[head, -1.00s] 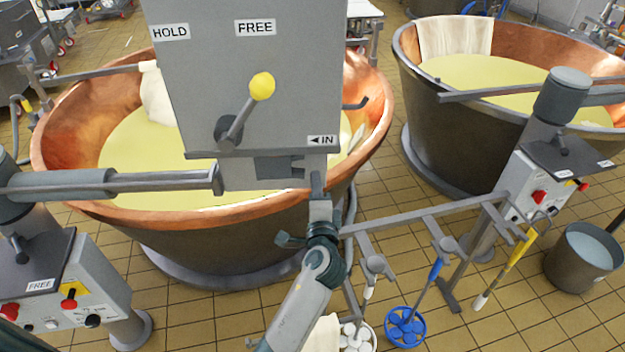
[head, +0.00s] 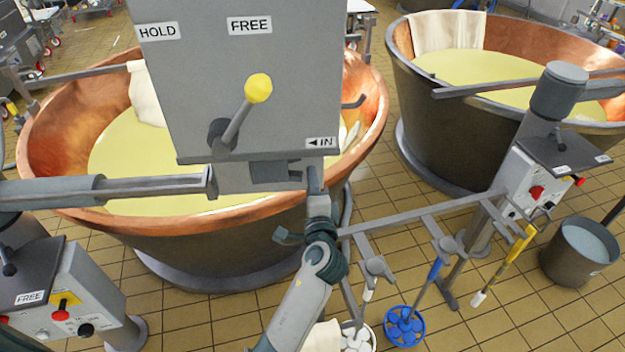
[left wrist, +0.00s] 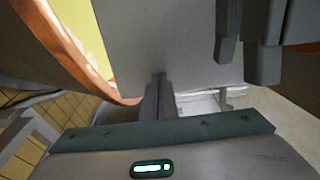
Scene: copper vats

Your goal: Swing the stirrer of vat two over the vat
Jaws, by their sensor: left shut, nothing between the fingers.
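The stirrer's grey box (head: 285,90) fills the top middle of the head view, labelled HOLD, FREE and IN, the IN arrow pointing left. Its lever has a yellow knob (head: 258,88) and tilts up right toward FREE. A grey arm (head: 140,186) joins the box from the left. The box appears in front of the near copper vat (head: 200,235), hiding part of it; no vat number is readable. My left gripper (head: 316,176) is shut and empty at the box's lower right edge. In the left wrist view its fingers (left wrist: 160,92) overlap a grey face; contact is unclear. My right gripper is not in view.
A control post (head: 70,300) stands at lower left, another (head: 540,185) at right. A rail (head: 430,215) with hanging tools, including a blue one (head: 405,325), crosses right of my left arm. A second vat (head: 450,130) and a bucket (head: 580,252) stand at right.

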